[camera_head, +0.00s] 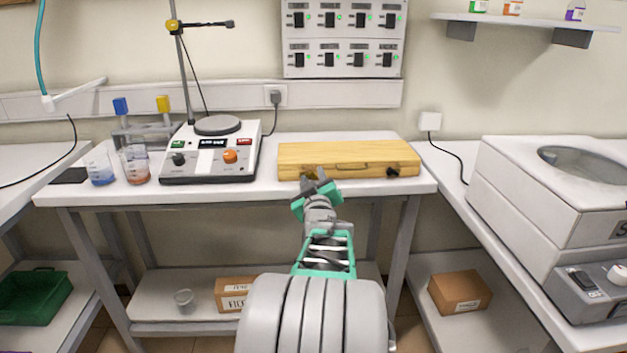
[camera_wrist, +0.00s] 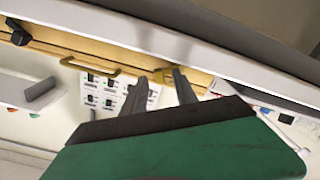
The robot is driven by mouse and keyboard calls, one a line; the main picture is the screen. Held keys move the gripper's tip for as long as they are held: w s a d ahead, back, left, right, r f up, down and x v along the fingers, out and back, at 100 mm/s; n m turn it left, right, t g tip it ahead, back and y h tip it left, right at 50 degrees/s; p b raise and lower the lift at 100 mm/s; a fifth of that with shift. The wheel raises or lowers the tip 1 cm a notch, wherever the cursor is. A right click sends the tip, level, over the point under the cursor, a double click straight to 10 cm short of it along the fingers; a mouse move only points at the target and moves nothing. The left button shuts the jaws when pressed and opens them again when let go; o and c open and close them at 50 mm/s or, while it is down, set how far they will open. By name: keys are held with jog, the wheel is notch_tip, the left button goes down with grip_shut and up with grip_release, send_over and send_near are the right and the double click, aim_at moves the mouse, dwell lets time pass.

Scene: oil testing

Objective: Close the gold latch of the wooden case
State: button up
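The wooden case (camera_head: 345,153) lies flat with its lid down near the right end of the middle bench. Its wooden front also shows in the wrist view (camera_wrist: 125,62), with a brass handle (camera_wrist: 92,68). A black latch (camera_head: 393,172) is on the front right; it also shows in the wrist view (camera_wrist: 19,37). My gripper (camera_head: 314,177) is at the front left of the case. In the wrist view its two dark fingers (camera_wrist: 161,76) are apart. A small gold piece, apparently the gold latch (camera_wrist: 160,73), shows between their tips. I cannot tell its exact position or whether the fingers touch it.
A hot plate stirrer (camera_head: 212,152) with a stand is left of the case. Beakers (camera_head: 135,165) stand farther left. A large white machine (camera_head: 550,190) fills the right bench. A switch panel (camera_head: 343,38) hangs on the wall behind. The bench edge is just below my gripper.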

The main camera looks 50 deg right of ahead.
jog(key=shift+c, duration=0.5)
grip_shut()
